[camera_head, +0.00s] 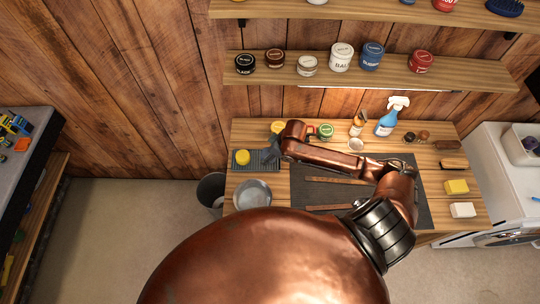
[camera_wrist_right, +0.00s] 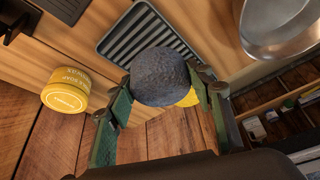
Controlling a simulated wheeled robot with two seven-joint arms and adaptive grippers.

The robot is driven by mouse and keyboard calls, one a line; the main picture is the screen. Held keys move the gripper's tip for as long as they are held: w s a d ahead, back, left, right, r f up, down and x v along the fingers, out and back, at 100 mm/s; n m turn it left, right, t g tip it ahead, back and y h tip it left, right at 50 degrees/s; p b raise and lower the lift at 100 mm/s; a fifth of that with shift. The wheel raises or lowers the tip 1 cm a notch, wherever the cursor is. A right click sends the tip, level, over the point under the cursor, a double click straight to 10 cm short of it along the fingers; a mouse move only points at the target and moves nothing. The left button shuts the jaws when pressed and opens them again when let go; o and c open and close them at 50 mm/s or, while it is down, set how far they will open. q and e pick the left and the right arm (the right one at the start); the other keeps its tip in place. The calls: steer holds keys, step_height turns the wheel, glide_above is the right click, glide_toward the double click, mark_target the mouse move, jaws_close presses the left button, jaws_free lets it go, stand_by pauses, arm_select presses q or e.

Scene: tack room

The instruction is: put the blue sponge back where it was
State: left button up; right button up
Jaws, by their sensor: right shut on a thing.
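The blue sponge (camera_wrist_right: 160,75) is a dark blue-grey rounded lump in the right wrist view. My right gripper (camera_wrist_right: 163,88) is shut on it, with one finger on each side. In the head view my right gripper (camera_head: 272,151) is over the ribbed grey tray (camera_head: 262,166) at the bench's left side, largely hidden by its own arm. The ribbed tray (camera_wrist_right: 122,38) shows behind the sponge in the wrist view; I cannot tell whether they touch. A yellow sponge (camera_head: 242,157) lies on the tray's left part; a bit of yellow (camera_wrist_right: 188,98) shows past the blue sponge. My left gripper is not in view.
A metal bowl (camera_head: 252,194) stands just in front of the tray. A yellow tub (camera_wrist_right: 66,90) stands close beside the tray. A green tin (camera_head: 325,131) and blue spray bottle (camera_head: 386,122) stand further right. A dark mat (camera_head: 420,207) covers the bench's middle.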

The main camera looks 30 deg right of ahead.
steer(key=shift+w+d+f, duration=0.3)
steer(key=shift+w+f, duration=0.15)
steer(key=shift+f, duration=0.1)
steer(key=shift+w+d+f, duration=0.3)
steer(key=shift+w+f, duration=0.1)
steer(key=shift+f, duration=0.15)
steer(key=shift+w+d+f, duration=0.15)
steer(key=shift+f, duration=1.65)
steer(key=shift+f, duration=0.1)
steer(key=o, duration=1)
steer(key=v, duration=1.2)
